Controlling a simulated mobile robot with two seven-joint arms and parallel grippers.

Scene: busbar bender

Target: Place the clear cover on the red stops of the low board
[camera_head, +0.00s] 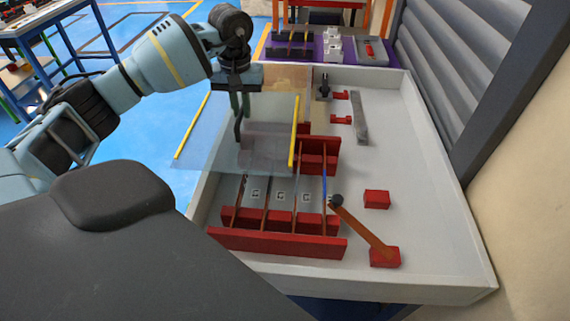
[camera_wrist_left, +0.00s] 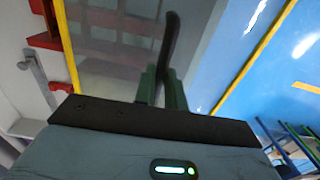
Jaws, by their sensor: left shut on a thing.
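The clear cover (camera_head: 262,120) is a see-through sheet with yellow strips along two edges. My left gripper (camera_head: 240,112) is shut on the dark handle of the cover (camera_head: 238,128) and holds it over the far left part of the low board. In the left wrist view the gripper (camera_wrist_left: 160,85) grips the dark upright handle (camera_wrist_left: 172,45), with yellow strips on both sides. The low board's red stops (camera_head: 278,242) show at the near end, and more red stops (camera_head: 318,155) show at the far end, partly behind the cover. My right gripper is not seen.
A white-rimmed tray (camera_head: 440,200) holds the board. Right of the board stand a lever with a black knob (camera_head: 360,228), a red block (camera_head: 377,199) and a grey bar (camera_head: 359,118). A purple table (camera_head: 385,60) with parts stands behind. A grey shuttered wall is at right.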

